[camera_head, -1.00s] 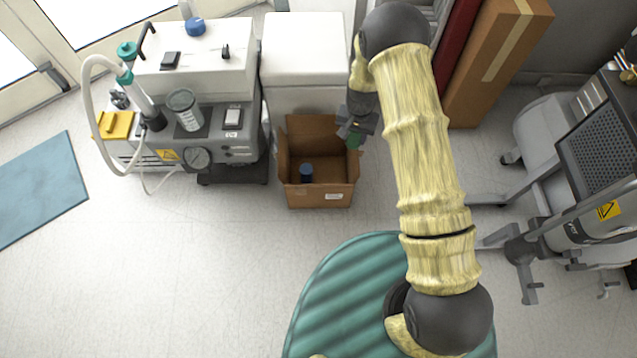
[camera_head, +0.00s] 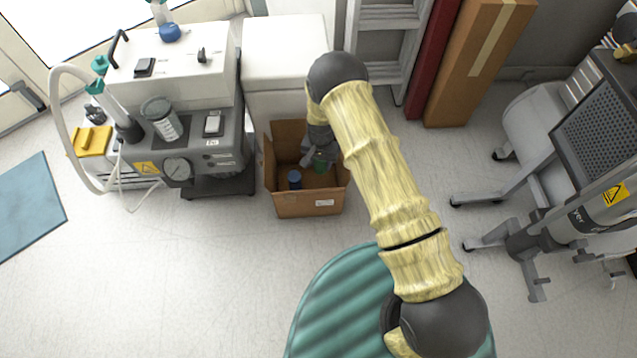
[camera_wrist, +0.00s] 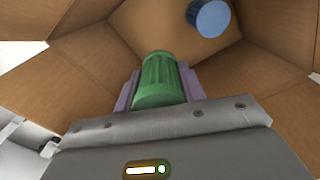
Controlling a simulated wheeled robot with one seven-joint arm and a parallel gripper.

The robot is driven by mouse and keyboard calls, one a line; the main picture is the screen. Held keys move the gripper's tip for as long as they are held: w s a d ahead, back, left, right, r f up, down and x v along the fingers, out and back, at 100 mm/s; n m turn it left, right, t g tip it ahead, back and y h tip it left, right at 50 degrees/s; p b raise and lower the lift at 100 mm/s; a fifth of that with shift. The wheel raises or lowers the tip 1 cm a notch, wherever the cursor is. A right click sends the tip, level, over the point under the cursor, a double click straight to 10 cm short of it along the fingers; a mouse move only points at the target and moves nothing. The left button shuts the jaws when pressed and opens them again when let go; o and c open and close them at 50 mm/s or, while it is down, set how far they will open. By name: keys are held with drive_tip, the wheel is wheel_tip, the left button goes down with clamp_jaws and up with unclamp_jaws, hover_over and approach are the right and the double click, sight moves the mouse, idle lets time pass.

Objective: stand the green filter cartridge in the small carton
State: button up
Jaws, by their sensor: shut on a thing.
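The green filter cartridge (camera_wrist: 160,80) is between the fingers of my gripper (camera_wrist: 160,88), which is shut on it. In the head view the cartridge (camera_head: 320,160) shows over the right part of the small open carton (camera_head: 308,205). In the wrist view the carton's brown walls (camera_wrist: 90,70) surround the cartridge. I cannot tell whether the cartridge touches the carton's floor. A blue cylinder (camera_head: 295,179) stands in the left part of the carton; it shows at the top right of the wrist view (camera_wrist: 209,18), apart from the cartridge. My gripper (camera_head: 318,152) is partly hidden by my arm.
A grey and white compressor unit (camera_head: 190,150) with a hose stands left of the carton. A white cabinet (camera_head: 285,60) stands behind it. A ladder (camera_head: 390,20) and a tall brown box (camera_head: 480,60) are at the back right. Floor in front of the carton is clear.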

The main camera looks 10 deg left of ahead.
wheel_tip(320, 180, down, 8)
drive_tip(key=b, duration=0.3)
drive_tip(key=shift+r+b, duration=0.1)
drive_tip(key=shift+b, duration=0.2)
drive_tip(key=shift+f+b, duration=1.15)
drive_tip(key=shift+f, duration=0.8)
drive_tip(key=shift+f, duration=0.1)
drive_tip(key=o, duration=1)
wheel_tip(320, 180, up, 12)
drive_tip(key=p, duration=0.7)
